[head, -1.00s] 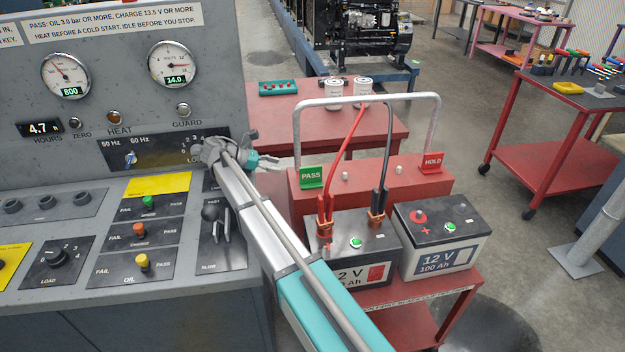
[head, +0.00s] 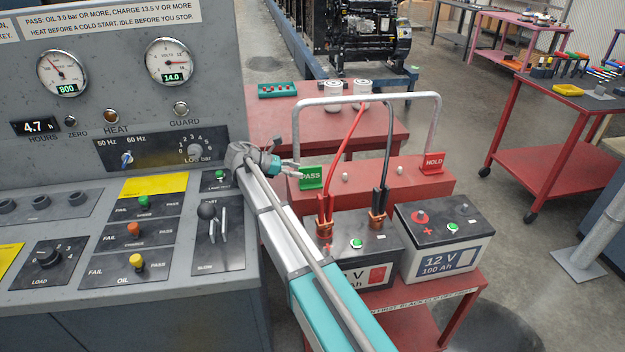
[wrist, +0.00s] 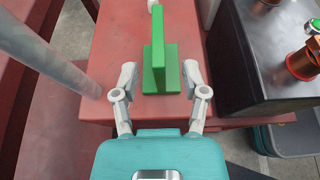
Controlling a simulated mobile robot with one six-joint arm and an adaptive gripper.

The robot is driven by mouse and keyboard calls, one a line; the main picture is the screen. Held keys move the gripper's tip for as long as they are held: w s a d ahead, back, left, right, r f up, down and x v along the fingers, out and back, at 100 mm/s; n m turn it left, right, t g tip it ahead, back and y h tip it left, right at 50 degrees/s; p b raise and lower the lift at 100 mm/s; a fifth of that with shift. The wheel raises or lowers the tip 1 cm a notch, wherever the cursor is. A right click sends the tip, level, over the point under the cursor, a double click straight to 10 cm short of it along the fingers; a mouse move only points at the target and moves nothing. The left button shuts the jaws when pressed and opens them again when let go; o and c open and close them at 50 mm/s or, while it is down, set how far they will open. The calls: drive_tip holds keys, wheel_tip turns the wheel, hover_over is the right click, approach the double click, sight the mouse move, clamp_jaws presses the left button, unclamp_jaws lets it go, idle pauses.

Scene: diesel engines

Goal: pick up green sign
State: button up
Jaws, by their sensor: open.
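The green sign (head: 310,178), lettered PASS, stands upright on the left end of the red box-shaped battery cart top. In the wrist view the green sign (wrist: 159,62) is seen from above, with its thin upright plate on a wider foot. My gripper (head: 291,168) is just left of the sign in the head view. In the wrist view my gripper (wrist: 160,80) is open, one finger on each side of the sign's foot. A small gap shows on both sides, and nothing is held.
A grey tubular handle (head: 368,98) arches over the cart, and its post (wrist: 50,50) is left of my gripper. A red HOLD sign (head: 432,163) is at the right. The control panel (head: 110,80) is left.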

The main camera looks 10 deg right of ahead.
sight(310, 183)
drive_tip(key=shift+b+x, duration=0.9)
drive_tip(key=shift+x, duration=1.7)
drive_tip(key=shift+r, duration=0.1)
clamp_jaws()
